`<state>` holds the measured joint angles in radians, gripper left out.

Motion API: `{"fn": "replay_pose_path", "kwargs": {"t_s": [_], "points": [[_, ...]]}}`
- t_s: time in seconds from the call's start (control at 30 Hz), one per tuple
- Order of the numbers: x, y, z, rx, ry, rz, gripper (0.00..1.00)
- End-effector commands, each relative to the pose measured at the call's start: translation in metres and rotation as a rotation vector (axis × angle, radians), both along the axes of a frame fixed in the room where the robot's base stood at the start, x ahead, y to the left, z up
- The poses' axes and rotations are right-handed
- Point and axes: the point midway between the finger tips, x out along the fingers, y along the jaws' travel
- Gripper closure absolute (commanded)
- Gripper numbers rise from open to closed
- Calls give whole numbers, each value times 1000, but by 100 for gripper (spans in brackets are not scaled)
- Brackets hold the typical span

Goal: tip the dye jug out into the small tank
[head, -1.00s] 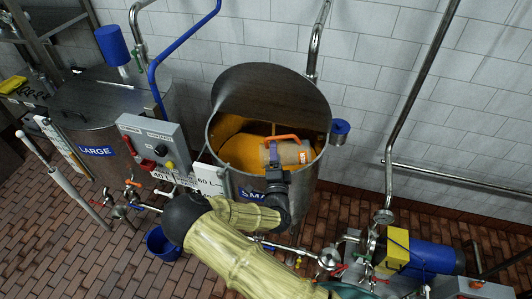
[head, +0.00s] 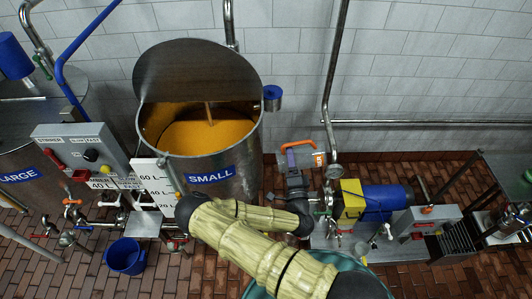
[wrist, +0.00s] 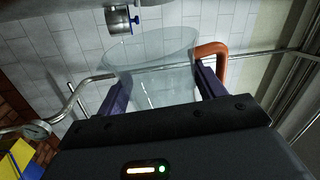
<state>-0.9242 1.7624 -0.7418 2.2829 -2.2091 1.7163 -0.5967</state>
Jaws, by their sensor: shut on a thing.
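The small tank (head: 200,160) is a steel drum with a blue SMALL label and its lid tilted up. Orange-yellow liquid (head: 205,137) shows inside. My gripper (head: 291,166) is outside the tank, to its right, shut on the dye jug (head: 305,159). The jug is clear, with an orange handle (head: 298,144). In the wrist view, the jug (wrist: 155,70) sits between my purple fingers and looks clear, with no dye visible in the part that shows. Its lower part is hidden behind my gripper.
A blue and yellow pump (head: 385,203) stands right of my arm. The large tank (head: 20,165), a control box (head: 80,155) and a blue bucket (head: 125,256) are left. Steel pipes run along the tiled wall. Brick floor is bare at lower left.

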Motion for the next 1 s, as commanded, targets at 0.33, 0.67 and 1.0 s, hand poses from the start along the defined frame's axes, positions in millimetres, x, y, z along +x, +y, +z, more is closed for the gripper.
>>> {"fn": "replay_pose_path", "kwargs": {"t_s": [0.33, 0.67, 1.0], "points": [[-8, -16, -90, -2, 3, -11, 71], [-8, -17, -129, -1, 3, -13, 71], [-8, -13, -127, -1, 3, -6, 71]]}}
